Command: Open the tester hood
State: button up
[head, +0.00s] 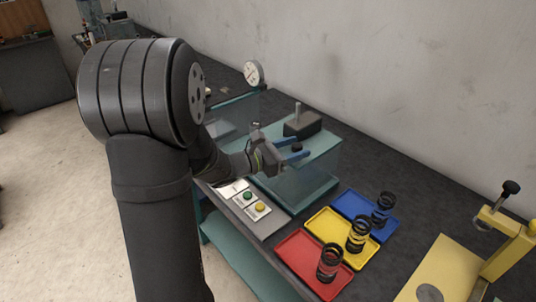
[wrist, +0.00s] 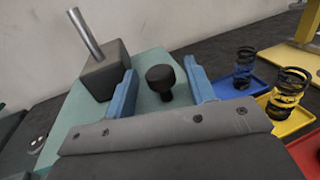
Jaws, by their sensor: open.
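The tester hood (head: 322,142) is a teal lid with clear sides, and it sits down on the teal tester base (head: 292,195). A black round knob (wrist: 160,76) stands on the lid; it also shows in the head view (head: 297,147). A dark block with a metal pin (head: 302,124) stands on top, behind the knob. My gripper (head: 301,148) is open, with its two blue fingers on either side of the knob. In the wrist view the knob lies between the fingers (wrist: 160,68), with a visible gap on both sides.
A panel with a green button (head: 247,196) and a yellow button (head: 261,208) lies in front. Red (head: 290,248), yellow (head: 315,220) and blue (head: 345,202) trays at right each hold a dark spring. A yellow press (head: 497,250) stands far right. A dial gauge (head: 253,73) stands behind.

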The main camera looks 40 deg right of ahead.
jog(key=v, duration=1.6)
jog(key=shift+a, duration=0.3)
jog(key=shift+w, duration=0.1)
jog(key=x, duration=1.7)
jog(key=shift+d, duration=0.2)
jog(key=v, duration=1.7)
jog(key=shift+d, duration=0.1)
